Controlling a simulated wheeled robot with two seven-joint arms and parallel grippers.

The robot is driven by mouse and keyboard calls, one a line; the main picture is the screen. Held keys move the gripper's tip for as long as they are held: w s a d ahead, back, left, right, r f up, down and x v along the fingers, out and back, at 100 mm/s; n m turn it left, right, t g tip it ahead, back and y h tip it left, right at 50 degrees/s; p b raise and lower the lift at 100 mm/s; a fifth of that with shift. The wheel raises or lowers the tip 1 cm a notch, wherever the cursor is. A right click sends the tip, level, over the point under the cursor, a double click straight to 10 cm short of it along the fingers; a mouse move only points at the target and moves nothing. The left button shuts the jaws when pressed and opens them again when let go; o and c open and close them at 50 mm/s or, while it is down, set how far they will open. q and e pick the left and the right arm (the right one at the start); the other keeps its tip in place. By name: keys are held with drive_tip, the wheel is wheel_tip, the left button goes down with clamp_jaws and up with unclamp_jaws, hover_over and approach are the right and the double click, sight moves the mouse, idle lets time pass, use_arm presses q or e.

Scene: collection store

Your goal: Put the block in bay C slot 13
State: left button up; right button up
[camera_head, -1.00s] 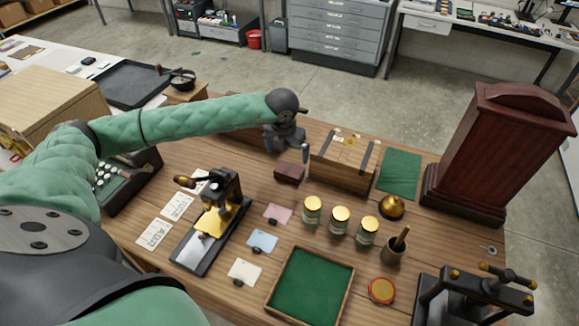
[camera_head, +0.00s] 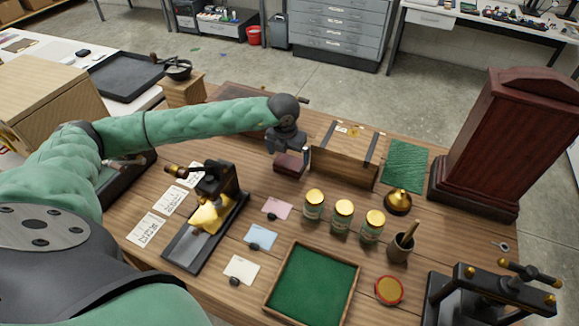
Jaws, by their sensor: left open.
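A small dark red block (camera_head: 289,165) lies on the wooden table, left of a wooden box with dark straps (camera_head: 345,159). My left gripper (camera_head: 288,152) is open, pointing down at the block, with its fingers apart near the block's two sides. I cannot tell whether they touch it. My left arm reaches in from the left. My right gripper is not in view. No bay or slot label is readable, so I cannot tell where bay C slot 13 is.
Several lidded jars (camera_head: 342,215), a brass bell (camera_head: 398,201) and a mortar (camera_head: 401,243) stand right of centre. A green-lined tray (camera_head: 312,285) lies in front. A black and brass press (camera_head: 207,217) stands left. A tall dark red cabinet (camera_head: 495,140) stands right.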

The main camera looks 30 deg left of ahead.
sight(289, 161)
use_arm(q)
drive_tip(key=f, duration=0.4)
drive_tip(key=shift+w+f, duration=0.35)
drive_tip(key=shift+f, duration=0.05)
drive_tip(key=shift+r, duration=0.1)
drive_tip(key=c, duration=0.9)
